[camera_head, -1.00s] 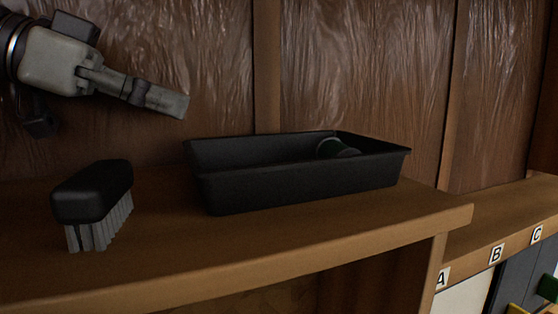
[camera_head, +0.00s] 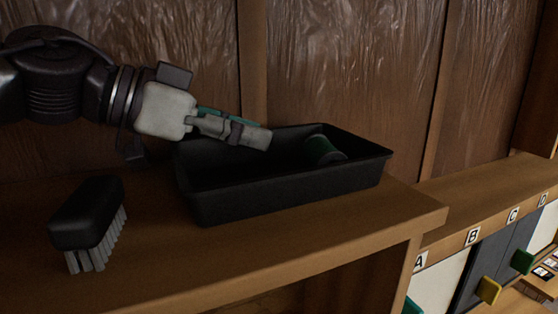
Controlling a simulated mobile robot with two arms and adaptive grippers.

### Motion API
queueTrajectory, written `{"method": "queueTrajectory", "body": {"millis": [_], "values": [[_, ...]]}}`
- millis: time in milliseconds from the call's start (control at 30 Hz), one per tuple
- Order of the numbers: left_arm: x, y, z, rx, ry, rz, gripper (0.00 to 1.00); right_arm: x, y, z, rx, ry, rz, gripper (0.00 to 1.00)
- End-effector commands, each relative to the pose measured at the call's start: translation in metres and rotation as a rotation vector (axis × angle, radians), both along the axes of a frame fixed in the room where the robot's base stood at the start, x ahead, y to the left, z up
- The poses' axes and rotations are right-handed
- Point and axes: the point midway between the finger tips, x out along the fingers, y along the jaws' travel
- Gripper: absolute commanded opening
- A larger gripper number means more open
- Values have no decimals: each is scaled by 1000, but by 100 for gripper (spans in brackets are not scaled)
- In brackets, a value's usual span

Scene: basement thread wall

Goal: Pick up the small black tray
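The small black tray (camera_head: 290,188) stands on a wooden shelf. A dark green spool-like thing (camera_head: 322,150) lies inside it toward the right. My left gripper (camera_head: 262,138) comes in from the left, its fingertips over the tray's far left part in the picture. I cannot tell whether it touches the tray. One finger shows side-on, so its opening is unclear. A teal strip (camera_head: 222,114) shows behind the finger. The gripper and wrist hide part of the tray's back left rim. My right gripper is out of view.
A black brush (camera_head: 88,215) with pale bristles stands on the wooden shelf (camera_head: 250,250), left of the tray. A brown plastic-covered wall (camera_head: 345,60) rises behind. At right, a lower ledge bears letter labels above panels with yellow (camera_head: 488,290) and green (camera_head: 522,262) knobs.

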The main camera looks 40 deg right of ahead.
Motion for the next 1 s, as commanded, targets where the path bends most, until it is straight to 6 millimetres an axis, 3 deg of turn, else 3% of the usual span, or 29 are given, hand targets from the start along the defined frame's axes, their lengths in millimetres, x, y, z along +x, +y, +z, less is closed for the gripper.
{"method": "queueTrajectory", "body": {"millis": [100,300,767,1000], "values": [[0,0,0,0,0,0,31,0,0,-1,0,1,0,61],[0,0,0,0,0,1,0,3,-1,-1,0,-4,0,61],[1,0,1,0,-1,1,0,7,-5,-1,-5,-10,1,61],[1,0,14,-2,-4,1,0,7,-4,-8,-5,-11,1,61]]}}
